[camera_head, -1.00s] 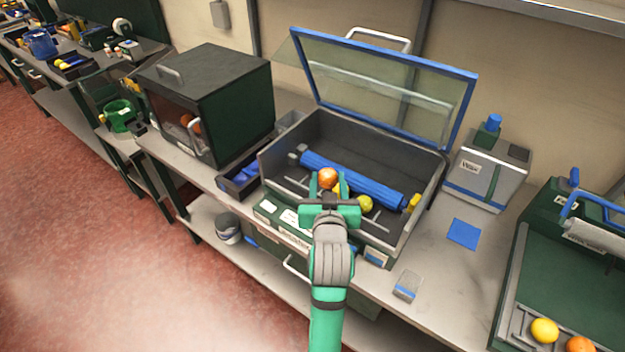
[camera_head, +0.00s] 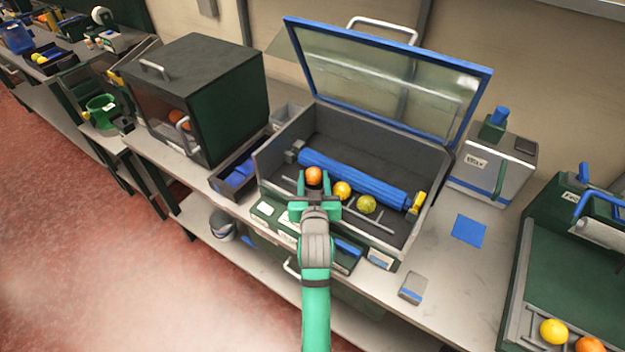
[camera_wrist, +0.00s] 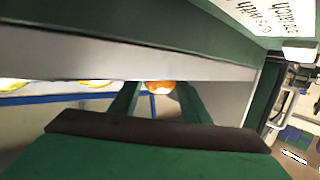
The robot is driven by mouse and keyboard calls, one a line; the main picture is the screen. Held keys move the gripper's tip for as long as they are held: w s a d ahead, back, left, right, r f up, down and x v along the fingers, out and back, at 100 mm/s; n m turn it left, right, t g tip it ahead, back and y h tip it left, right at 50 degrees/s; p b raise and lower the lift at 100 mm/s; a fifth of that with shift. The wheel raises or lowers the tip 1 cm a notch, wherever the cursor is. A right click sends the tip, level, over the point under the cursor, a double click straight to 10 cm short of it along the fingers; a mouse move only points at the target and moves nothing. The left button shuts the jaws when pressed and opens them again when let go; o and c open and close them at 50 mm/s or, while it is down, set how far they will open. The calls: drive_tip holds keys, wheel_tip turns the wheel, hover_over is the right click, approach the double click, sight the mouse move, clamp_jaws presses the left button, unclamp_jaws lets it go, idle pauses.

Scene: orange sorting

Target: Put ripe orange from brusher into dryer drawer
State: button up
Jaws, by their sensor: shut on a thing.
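The brusher (camera_head: 280,146) is an open grey case with a blue roller (camera_head: 350,177) and a raised, blue-framed clear lid. My gripper (camera_head: 314,180) is shut on an orange fruit, the ripe orange (camera_head: 314,174), above the brusher's front left part. In the wrist view the orange (camera_wrist: 158,87) shows partly between the fingers (camera_wrist: 157,95). A yellow-orange fruit (camera_head: 342,190) and a greenish-yellow fruit (camera_head: 367,204) lie in the brusher, right of my gripper. A dark green cabinet (camera_head: 233,110) with a front window stands to the left; I cannot tell whether it is the dryer.
A dark bin with blue contents (camera_head: 238,177) sits between cabinet and brusher. A grey machine (camera_head: 493,165) stands right of the brusher, near a blue square (camera_head: 468,230). A green tray machine (camera_head: 570,265) with fruit is at far right. The raised lid blocks the back.

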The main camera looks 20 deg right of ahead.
drive_tip(key=shift+s+f, duration=0.15)
drive_tip(key=shift+f, duration=0.25)
drive_tip(key=shift+f, duration=0.25)
drive_tip(key=o, duration=1.1)
drive_tip(key=shift+s, duration=0.1)
